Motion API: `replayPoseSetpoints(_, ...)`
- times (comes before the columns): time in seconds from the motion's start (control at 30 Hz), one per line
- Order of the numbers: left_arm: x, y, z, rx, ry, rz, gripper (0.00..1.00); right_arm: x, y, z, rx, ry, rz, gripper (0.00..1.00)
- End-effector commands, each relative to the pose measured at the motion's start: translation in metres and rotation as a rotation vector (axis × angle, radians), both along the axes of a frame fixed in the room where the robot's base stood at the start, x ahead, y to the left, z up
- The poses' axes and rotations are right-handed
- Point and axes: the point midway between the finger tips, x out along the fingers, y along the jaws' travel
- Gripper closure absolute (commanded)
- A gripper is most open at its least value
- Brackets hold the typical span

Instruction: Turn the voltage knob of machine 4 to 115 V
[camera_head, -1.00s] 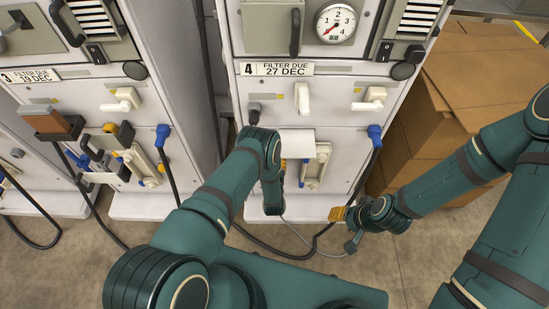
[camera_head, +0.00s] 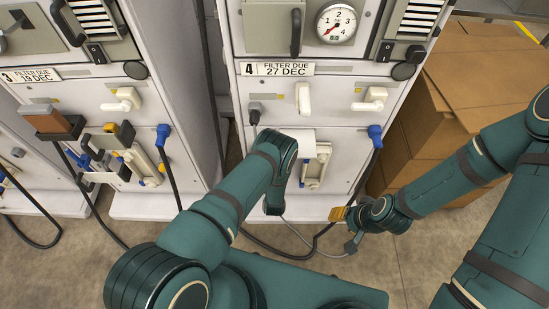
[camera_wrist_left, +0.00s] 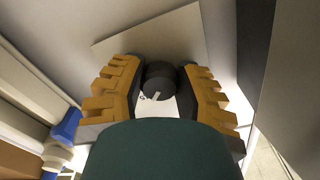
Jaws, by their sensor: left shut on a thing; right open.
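Machine 4 (camera_head: 275,69) stands upright at the centre of the head view, its label reading 4, FILTER DUE 27 DEC. In the left wrist view, a dark round knob (camera_wrist_left: 158,78) with a white pointer mark sits on a pale panel. My left gripper (camera_wrist_left: 160,68) is shut on this knob, with an orange finger on each side. The printed scale is mostly hidden, so I cannot read the setting. In the head view my left forearm covers the knob and the left fingers. My right gripper (camera_head: 338,214) is open and empty, low in front of machine 4's base.
Machine 3 (camera_head: 30,75) stands to the left, with hoses hanging. Brown cardboard boxes (camera_head: 480,70) stand to the right. A blue connector (camera_head: 375,132) with a dark hose is on machine 4's right side.

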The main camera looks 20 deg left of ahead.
Motion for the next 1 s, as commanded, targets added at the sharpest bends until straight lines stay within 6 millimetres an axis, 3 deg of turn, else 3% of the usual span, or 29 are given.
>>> replayPoseSetpoints(0.47, 0.0002, 0.0007, -0.0005, 0.012, 0.005, 0.001, 1.0, 0.0, -0.0001, -0.0001, 0.0, 0.0, 0.0, 0.53)
replayPoseSetpoints(0.5, 0.0002, 0.0007, -0.0005, 0.012, 0.005, 0.001, 0.55, 0.0, -0.0001, -0.0001, 0.0, 0.0, 0.0, 0.53)
replayPoseSetpoints(0.57, 0.0001, 0.0007, -0.0005, 0.012, 0.005, 0.001, 0.35, 0.0, -0.0001, -0.0001, 0.0, 0.0, 0.0, 0.53)
replayPoseSetpoints(1.0, -0.0087, -0.0023, -0.0006, 0.012, 0.004, 0.001, 0.35, 0.0, 0.0001, 0.0, 0.0, 0.0, 0.0, 0.53)
